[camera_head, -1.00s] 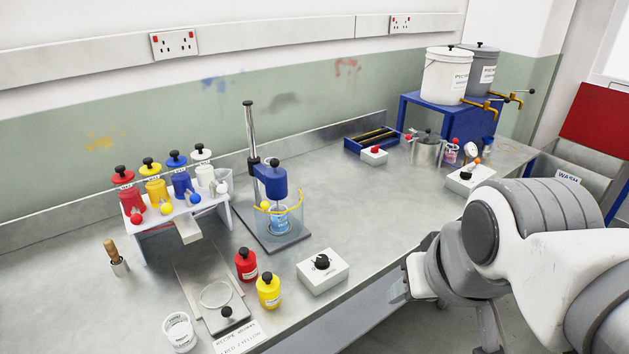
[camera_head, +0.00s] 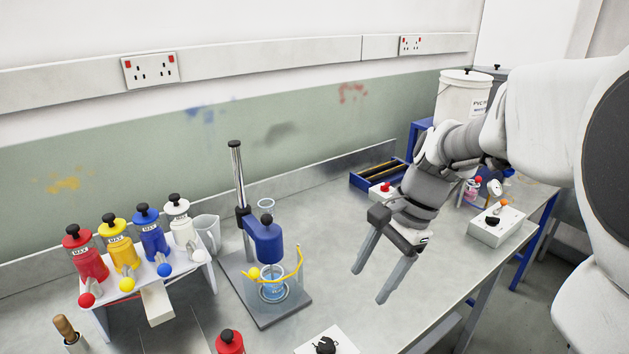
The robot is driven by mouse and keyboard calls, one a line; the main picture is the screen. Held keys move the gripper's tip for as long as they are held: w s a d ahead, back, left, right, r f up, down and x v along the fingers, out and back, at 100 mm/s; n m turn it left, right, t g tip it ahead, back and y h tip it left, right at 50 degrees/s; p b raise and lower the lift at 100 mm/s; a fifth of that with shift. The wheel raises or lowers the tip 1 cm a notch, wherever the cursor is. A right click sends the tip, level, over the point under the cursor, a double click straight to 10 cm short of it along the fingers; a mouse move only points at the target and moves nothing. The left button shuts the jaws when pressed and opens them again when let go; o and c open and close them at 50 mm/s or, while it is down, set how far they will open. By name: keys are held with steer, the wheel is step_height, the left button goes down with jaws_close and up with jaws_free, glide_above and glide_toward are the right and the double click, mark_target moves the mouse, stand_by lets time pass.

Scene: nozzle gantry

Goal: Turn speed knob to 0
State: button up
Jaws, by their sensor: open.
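A black knob (camera_head: 325,346) sits on a white control box (camera_head: 345,341) at the bottom edge of the picture, in front of the mixer; its lower part is cut off. I cannot read a scale or label there, so its setting cannot be told. No label shows which is the speed knob. My gripper (camera_head: 371,286) is open and empty, its two fingers pointing down and left over the bench, above and right of the nearer box.
A rack (camera_head: 205,288) of coloured bottles is further left. A red bottle (camera_head: 229,342) stands at the bottom. A red-button box (camera_head: 382,192) and blue tray (camera_head: 370,176) lie behind.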

step_height(320, 180, down, 2)
steer(key=w+m, duration=0.2)
steer(key=b, duration=0.3)
glide_toward(327, 343)
steer(key=shift+g, duration=0.4)
steer(key=x, duration=0.8)
steer(key=shift+w+a+f, duration=0.15)
steer(key=shift+w+f, duration=0.15)
steer(key=shift+f, duration=0.05)
jaws_close()
